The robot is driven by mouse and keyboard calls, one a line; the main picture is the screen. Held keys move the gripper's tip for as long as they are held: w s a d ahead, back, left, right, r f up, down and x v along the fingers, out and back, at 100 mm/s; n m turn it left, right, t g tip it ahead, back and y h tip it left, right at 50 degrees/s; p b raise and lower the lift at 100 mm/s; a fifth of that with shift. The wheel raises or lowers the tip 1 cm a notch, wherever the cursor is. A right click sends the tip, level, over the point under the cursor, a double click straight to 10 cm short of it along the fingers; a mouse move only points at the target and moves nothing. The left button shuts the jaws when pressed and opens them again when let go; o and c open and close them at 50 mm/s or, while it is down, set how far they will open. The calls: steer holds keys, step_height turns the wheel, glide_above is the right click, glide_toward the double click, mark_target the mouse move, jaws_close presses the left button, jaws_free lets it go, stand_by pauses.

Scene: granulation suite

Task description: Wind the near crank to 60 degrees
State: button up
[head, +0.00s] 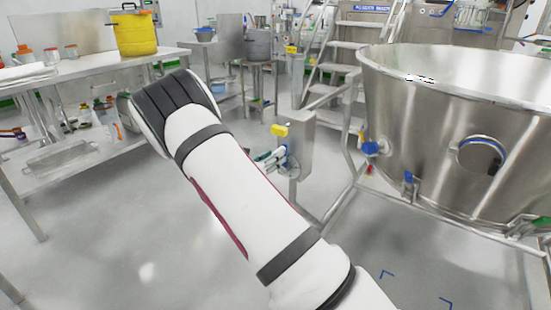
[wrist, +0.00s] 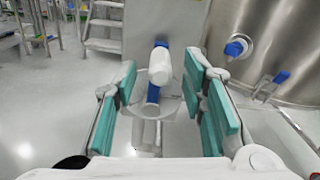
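The near crank has a blue arm (wrist: 153,95) and a white handle (wrist: 160,66). It is mounted on the face of a grey metal post box (head: 299,142) with a yellow tag (head: 280,130) on top. My gripper (wrist: 164,72) is open, its teal pads on either side of the white handle in the wrist view, with gaps showing on both sides. In the head view my gripper (head: 271,158) is close to the front of the box, and it and my arm hide most of the crank. The blue arm hangs roughly downward below the handle in the wrist view.
A large steel vessel (head: 450,130) with blue-handled valves (head: 372,148) stands close on the right. A second post (head: 296,75) with a yellow tag stands behind. A steel bench (head: 95,68) with a yellow pot (head: 134,33) is on the left. Open floor lies between.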

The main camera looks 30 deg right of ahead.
steer(key=shift+x, duration=1.05)
jaws_close()
steer(key=shift+s+a, duration=0.1)
